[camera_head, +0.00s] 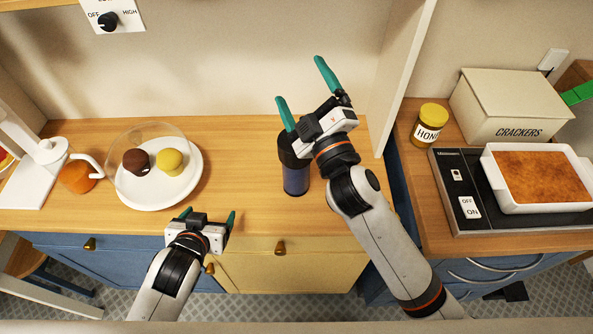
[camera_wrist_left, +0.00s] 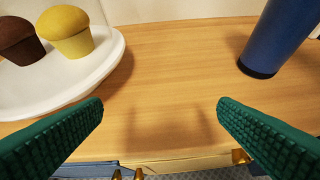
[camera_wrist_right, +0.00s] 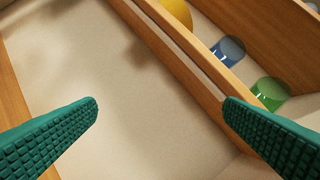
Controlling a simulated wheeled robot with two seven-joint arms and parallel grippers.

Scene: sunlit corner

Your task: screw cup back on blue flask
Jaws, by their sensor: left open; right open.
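The blue flask (camera_head: 296,182) stands upright on the wooden counter, in the middle of the head view. Its top is a dark, black part (camera_head: 289,150), partly hidden by my right gripper; I cannot tell whether this is the cup or how it sits. The flask's lower body also shows at the upper right of the left wrist view (camera_wrist_left: 277,38). My right gripper (camera_head: 301,80) is open and empty, its fingers pointing up and away above and behind the flask. My left gripper (camera_head: 208,216) is open and empty at the counter's front edge, left of the flask.
A white plate (camera_head: 153,201) with two muffins under a clear dome stands on the left. An orange pitcher (camera_head: 78,177) is beside it. A honey jar (camera_head: 429,124), cracker box (camera_head: 510,105) and baking dish (camera_head: 541,180) are right. Shelf glasses (camera_wrist_right: 229,50) show in the right wrist view.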

